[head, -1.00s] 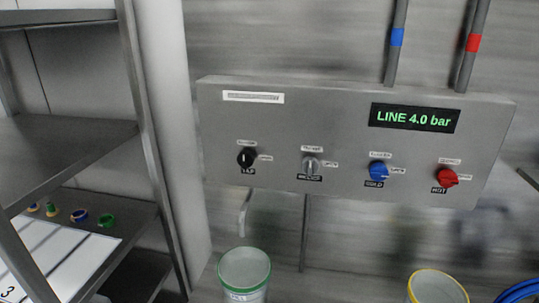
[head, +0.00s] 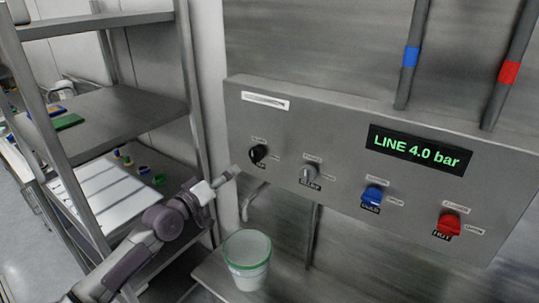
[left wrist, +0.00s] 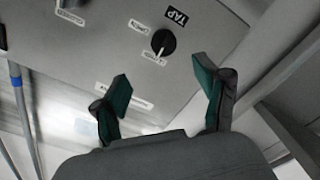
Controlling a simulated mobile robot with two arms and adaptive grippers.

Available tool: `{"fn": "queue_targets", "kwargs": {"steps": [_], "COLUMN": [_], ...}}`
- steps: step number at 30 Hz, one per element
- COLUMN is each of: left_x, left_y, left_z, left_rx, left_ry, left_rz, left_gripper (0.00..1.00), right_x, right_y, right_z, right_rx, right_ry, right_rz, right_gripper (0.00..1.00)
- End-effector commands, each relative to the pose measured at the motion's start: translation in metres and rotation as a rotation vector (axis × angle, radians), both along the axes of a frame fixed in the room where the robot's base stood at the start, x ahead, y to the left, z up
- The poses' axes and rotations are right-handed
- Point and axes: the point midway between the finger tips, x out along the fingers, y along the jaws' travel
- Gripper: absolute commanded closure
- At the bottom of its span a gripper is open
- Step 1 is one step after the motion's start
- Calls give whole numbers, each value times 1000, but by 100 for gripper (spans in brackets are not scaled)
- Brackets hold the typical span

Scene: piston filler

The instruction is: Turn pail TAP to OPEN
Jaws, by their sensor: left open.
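The black TAP knob (head: 258,153) is at the left end of the grey panel (head: 330,125). It also shows in the left wrist view (left wrist: 163,41), beside its TAP label. There its pale mark points at the small label on the side opposite the TAP label, not at the other small label. My left gripper (head: 231,173) is just left of and below the knob in the head view. In the left wrist view its green-padded fingers (left wrist: 163,76) are open and empty, with the knob beyond their tips. My right gripper is out of view.
A grey knob (head: 308,174), a blue knob (head: 372,194) and a red knob (head: 449,223) follow along the panel. A green-rimmed white pail (head: 247,273) stands below the spout (head: 250,203). A metal shelf rack (head: 135,112) stands close on the left.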

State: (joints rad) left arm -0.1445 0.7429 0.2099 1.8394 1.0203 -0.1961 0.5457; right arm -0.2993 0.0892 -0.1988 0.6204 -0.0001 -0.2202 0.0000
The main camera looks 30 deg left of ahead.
Motion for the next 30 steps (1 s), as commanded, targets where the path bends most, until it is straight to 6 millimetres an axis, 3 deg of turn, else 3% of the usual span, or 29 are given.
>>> {"fn": "queue_targets", "kwargs": {"steps": [9, 18, 24, 30], "left_x": [53, 109, 129, 134], "left_y": [-3, -7, -9, -10], "left_z": [3, 0, -2, -2], "left_rx": [3, 5, 3, 5], "left_ry": [-2, 1, 2, 3], "left_rz": [3, 3, 2, 2], "left_gripper": [27, 27, 27, 27], "right_x": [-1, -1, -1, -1], "right_y": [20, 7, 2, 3], "right_z": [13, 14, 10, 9], "right_rx": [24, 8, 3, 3], "right_ry": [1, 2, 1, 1], "right_rz": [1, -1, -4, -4], "right_gripper": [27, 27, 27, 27]}}
